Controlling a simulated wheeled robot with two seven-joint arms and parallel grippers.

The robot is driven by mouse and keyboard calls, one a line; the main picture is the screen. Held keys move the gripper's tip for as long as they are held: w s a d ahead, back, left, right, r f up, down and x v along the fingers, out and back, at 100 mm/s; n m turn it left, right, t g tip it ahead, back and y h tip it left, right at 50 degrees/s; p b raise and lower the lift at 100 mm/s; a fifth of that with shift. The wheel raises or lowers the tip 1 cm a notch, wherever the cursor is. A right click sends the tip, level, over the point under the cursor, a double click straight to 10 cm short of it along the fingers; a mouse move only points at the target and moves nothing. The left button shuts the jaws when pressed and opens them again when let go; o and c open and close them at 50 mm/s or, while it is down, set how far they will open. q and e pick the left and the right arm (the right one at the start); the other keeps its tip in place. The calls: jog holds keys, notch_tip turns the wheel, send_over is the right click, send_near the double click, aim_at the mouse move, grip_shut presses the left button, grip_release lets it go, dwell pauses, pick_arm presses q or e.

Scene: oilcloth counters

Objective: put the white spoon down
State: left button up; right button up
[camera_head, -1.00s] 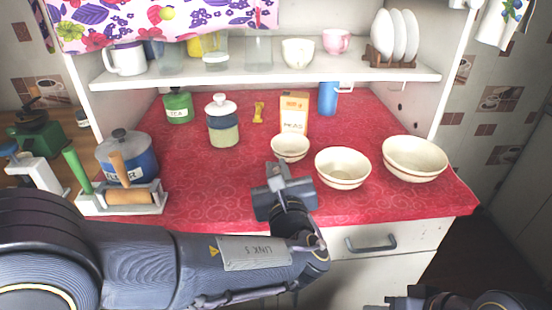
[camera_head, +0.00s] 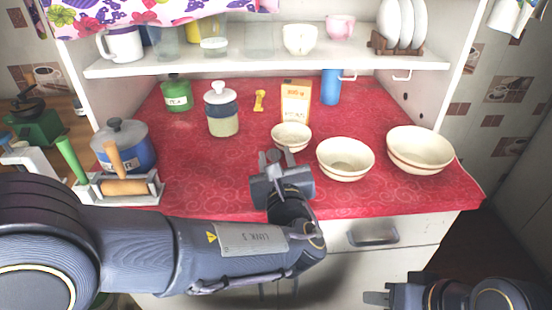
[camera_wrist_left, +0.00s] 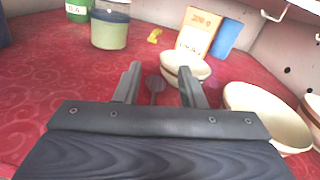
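My left gripper (camera_head: 274,162) is over the front middle of the red counter, just in front of the smallest bowl. In the left wrist view its two fingers (camera_wrist_left: 158,88) stand apart. A spoon-shaped thing (camera_wrist_left: 155,84) shows between them, with red counter visible on both sides of it. It looks dark grey here, not white. Its handle end is hidden behind the gripper body, and I cannot tell whether it touches the counter. My right gripper (camera_head: 376,298) is low at the bottom right of the head view, in front of the cabinet; its fingers are unclear.
The smallest bowl (camera_head: 291,137), a middle bowl (camera_head: 345,172) and a large bowl (camera_head: 420,162) stand to the right. A carton (camera_head: 295,103), blue container (camera_head: 330,87), jar (camera_head: 222,118) and yellow item (camera_head: 259,100) stand behind. Left is a blue pot (camera_head: 135,150). Counter left of my gripper is clear.

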pick_arm(q)
jog(key=s+d, duration=0.1)
jog(key=s, duration=1.1)
jog(key=shift+a+r, duration=0.1)
jog(key=a+f+n+g+y+p, duration=0.2)
jog(key=a+n+g, duration=0.35)
jog(key=a, duration=0.55)
jog(key=a+f+n+g+y+p, duration=0.2)
jog(key=a+n+g, duration=0.4)
jog(key=a, duration=0.4)
jog(key=s+a+f+n+g+h+p, duration=0.2)
jog(key=s+a+n+g+h+p, duration=0.3)
jog(key=s+n, duration=0.75)
jog(key=r+n+t+h, duration=0.1)
jog(key=n, duration=0.2)
jog(key=d+r+n+t+h, duration=0.1)
jog(key=n+h, duration=0.1)
jog(key=n, duration=0.2)
jog(key=r+n+t+h, duration=0.1)
jog(key=r+n+t, duration=0.1)
jog(key=n, duration=0.2)
jog(key=shift+d+p, duration=0.3)
jog(key=shift+p, duration=0.1)
